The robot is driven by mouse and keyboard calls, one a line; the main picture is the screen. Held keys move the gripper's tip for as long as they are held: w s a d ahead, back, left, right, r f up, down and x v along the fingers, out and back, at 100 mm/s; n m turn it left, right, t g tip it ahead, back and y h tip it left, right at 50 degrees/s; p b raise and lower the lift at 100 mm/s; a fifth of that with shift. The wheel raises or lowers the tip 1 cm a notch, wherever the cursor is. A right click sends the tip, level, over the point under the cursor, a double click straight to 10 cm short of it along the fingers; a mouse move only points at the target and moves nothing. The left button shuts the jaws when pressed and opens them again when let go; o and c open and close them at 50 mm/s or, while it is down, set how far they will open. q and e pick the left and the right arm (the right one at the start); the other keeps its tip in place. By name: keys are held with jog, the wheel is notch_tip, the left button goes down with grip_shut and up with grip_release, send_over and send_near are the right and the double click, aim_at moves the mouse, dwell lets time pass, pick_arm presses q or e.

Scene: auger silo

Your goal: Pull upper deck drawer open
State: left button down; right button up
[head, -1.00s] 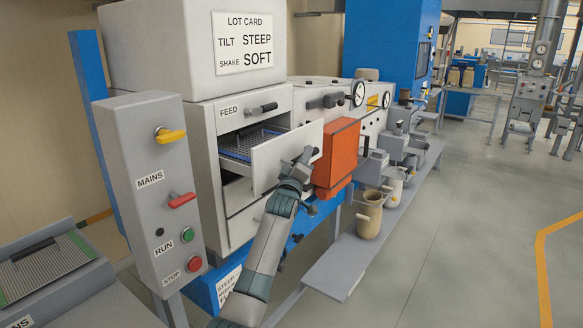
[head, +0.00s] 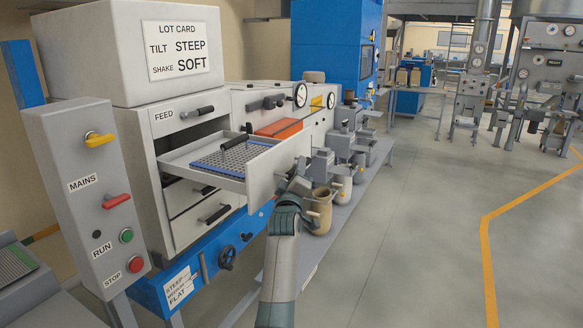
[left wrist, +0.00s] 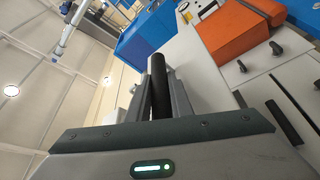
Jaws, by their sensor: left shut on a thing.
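The upper deck drawer (head: 272,170) stands far out of the white cabinet, below the FEED panel. A blue-framed mesh screen (head: 232,158) with a black bar handle lies inside it. My left gripper (head: 297,185) is at the outer face of the drawer front. In the left wrist view its fingers are shut on a black bar handle (left wrist: 157,75). The drawer's handle is hidden behind the gripper in the head view. My right gripper is not in view.
A lower drawer (head: 200,212) with a black handle is shut below. An orange box (head: 280,127) stands behind the open drawer. A switch post (head: 85,190) is at the left. Beige pots (head: 319,212) stand on a low shelf at the right. The floor further right is clear.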

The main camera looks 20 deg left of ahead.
pick_arm(q)
jog(key=shift+d+f, duration=0.1)
jog(key=shift+d, duration=0.05)
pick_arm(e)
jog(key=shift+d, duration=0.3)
pick_arm(q)
jog(key=c, duration=1.6)
grip_release()
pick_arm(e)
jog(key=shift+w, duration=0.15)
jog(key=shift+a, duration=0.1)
